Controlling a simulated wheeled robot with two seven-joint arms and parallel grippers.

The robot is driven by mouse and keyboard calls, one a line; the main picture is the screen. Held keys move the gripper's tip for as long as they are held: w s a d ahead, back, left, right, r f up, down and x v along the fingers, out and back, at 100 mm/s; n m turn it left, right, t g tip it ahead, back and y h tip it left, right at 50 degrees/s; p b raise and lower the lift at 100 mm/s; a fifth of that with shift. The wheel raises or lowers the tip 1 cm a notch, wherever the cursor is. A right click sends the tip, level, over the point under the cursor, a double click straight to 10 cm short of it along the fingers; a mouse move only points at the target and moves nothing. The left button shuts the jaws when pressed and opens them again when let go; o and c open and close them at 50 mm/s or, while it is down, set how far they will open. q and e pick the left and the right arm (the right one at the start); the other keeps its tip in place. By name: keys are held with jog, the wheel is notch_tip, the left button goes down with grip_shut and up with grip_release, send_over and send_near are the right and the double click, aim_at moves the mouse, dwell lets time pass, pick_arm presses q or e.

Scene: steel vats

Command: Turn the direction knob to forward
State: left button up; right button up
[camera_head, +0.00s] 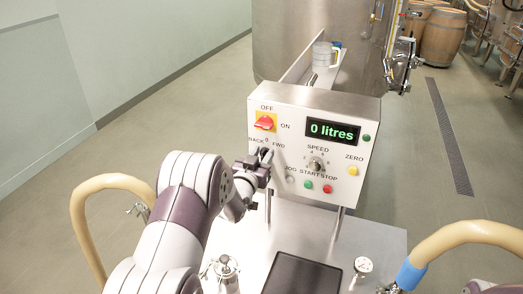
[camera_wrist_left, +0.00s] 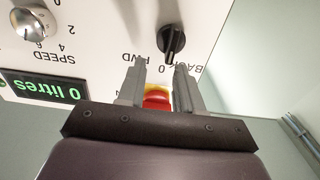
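The direction knob is black, on the white control panel (camera_head: 340,150), below the red switch. In the left wrist view, which shows the panel upside down, the knob (camera_wrist_left: 171,40) lies just beyond my fingertips, its grip roughly in line with the 0 mark between BACK and FWD. My left gripper (camera_head: 265,160) is at the panel's lower left and partly hides the knob in the head view. In the wrist view my left gripper (camera_wrist_left: 160,66) is open, with nothing held; whether a finger touches the knob cannot be told. My right gripper is out of view.
The red OFF/ON switch (camera_head: 264,122) is close above; it also shows between my fingers in the wrist view (camera_wrist_left: 157,98). The speed knob (camera_head: 316,164), green start button (camera_head: 308,185) and red stop button (camera_head: 327,189) are to the right. The display (camera_head: 333,131) reads 0 litres.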

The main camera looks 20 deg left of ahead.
pick_arm(q)
jog(key=w, duration=0.1)
jog(key=w+f, duration=0.1)
jog(key=shift+w+a+f, duration=0.1)
jog(key=shift+w+a, duration=0.05)
jog(key=shift+w, duration=0.15)
jog(key=shift+a, duration=0.3)
jog(key=shift+s+a, duration=0.2)
jog(key=shift+s, duration=0.15)
jog(key=shift+c, duration=0.6)
jog(key=shift+s, duration=0.2)
jog(key=c, duration=0.5)
jog(key=shift+d+r, duration=0.2)
grip_shut()
jog(key=shift+d, duration=0.1)
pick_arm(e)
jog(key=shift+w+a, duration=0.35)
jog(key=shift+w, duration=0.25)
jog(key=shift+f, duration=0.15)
